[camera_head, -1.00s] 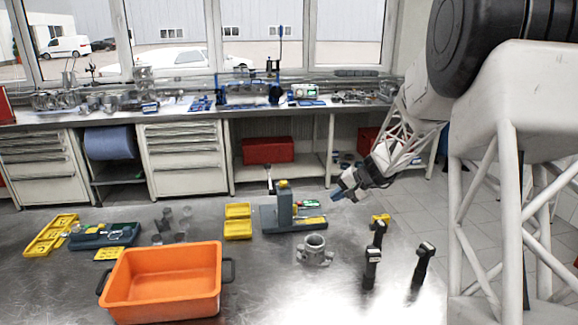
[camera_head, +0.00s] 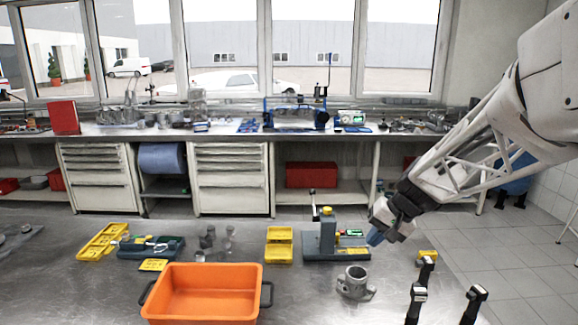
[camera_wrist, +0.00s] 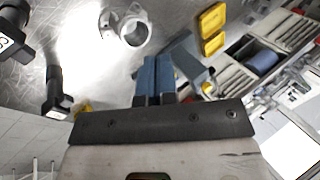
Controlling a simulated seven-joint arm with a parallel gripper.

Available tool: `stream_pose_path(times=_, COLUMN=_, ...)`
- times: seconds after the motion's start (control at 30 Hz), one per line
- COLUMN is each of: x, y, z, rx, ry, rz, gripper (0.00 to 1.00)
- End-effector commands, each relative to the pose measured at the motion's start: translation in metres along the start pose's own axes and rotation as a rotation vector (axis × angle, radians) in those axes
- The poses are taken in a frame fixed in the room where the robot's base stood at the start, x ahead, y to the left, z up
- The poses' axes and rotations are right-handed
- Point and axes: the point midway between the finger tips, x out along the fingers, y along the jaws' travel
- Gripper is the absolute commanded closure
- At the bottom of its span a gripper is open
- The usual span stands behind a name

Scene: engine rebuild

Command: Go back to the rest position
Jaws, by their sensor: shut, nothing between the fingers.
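My gripper (camera_head: 375,238) is shut and empty, with blue fingertips. In the head view it hangs above the right part of the metal table, to the right of the grey fixture (camera_head: 327,240) and above the grey metal housing (camera_head: 355,283). In the wrist view the two blue fingers (camera_wrist: 155,75) lie side by side. The grey housing (camera_wrist: 129,27) shows beyond them to the upper left, apart from the fingers.
An orange bin (camera_head: 205,292) stands at the table's front. Yellow trays (camera_head: 279,244) and small metal parts lie left of the fixture. Several black upright tools (camera_head: 416,303) stand at the right, below my arm. A workbench (camera_head: 230,135) runs along the windows.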

Motion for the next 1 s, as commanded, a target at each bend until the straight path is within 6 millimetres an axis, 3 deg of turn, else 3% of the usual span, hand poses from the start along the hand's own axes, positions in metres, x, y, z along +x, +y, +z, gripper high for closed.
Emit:
stream_pose_path(times=0.1, x=-0.010, y=-0.006, z=0.033, rx=-0.032, ry=-0.001, rz=0.046, gripper=1.00)
stream_pose_path(times=0.47, x=-0.031, y=-0.009, z=0.123, rx=-0.117, ry=0.009, rz=0.190, gripper=1.00)
stream_pose_path(times=1.0, x=-0.050, y=0.015, z=0.246, rx=-0.240, ry=0.069, rz=0.399, gripper=1.00)
